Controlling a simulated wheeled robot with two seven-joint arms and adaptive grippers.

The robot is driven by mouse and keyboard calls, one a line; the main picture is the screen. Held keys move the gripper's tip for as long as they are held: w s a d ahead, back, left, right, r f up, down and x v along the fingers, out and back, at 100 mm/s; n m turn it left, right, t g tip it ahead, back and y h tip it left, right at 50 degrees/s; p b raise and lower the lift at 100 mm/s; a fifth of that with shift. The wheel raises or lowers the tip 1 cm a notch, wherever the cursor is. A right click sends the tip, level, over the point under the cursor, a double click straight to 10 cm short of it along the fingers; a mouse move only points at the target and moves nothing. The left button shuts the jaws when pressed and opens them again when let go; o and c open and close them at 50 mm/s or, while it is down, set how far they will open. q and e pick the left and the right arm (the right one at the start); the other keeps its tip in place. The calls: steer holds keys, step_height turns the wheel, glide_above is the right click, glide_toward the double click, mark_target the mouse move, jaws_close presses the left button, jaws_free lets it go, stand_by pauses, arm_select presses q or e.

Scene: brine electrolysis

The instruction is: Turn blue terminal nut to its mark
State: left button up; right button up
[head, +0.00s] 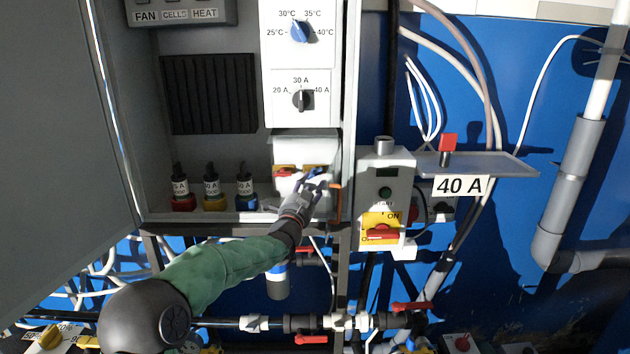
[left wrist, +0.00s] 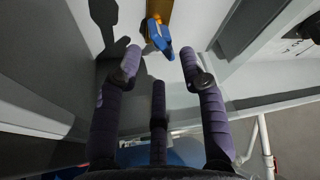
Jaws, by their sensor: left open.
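The blue terminal nut (left wrist: 160,38) shows in the left wrist view on a brass-coloured bar (left wrist: 158,10). It looks like a wing-shaped piece, with one wing slanting down to the right. My left gripper (left wrist: 162,55) is open, with its purple fingers on either side of the nut's line and the nut just beyond the fingertips. No finger visibly touches it. In the head view, my left gripper (head: 314,182) reaches into the cabinet at the terminal box (head: 305,148) and hides most of the nut. A mark for the nut cannot be made out. My right gripper is not in view.
A red terminal part (head: 283,173) sits just left of my gripper. The cabinet's right edge (head: 348,120) and a switch box (head: 385,200) lie close to the right.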

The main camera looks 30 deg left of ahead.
mark_target(315, 176)
arm_select(q)
steer(key=shift+x, duration=2.05)
steer(key=shift+c, duration=0.3)
jaws_close()
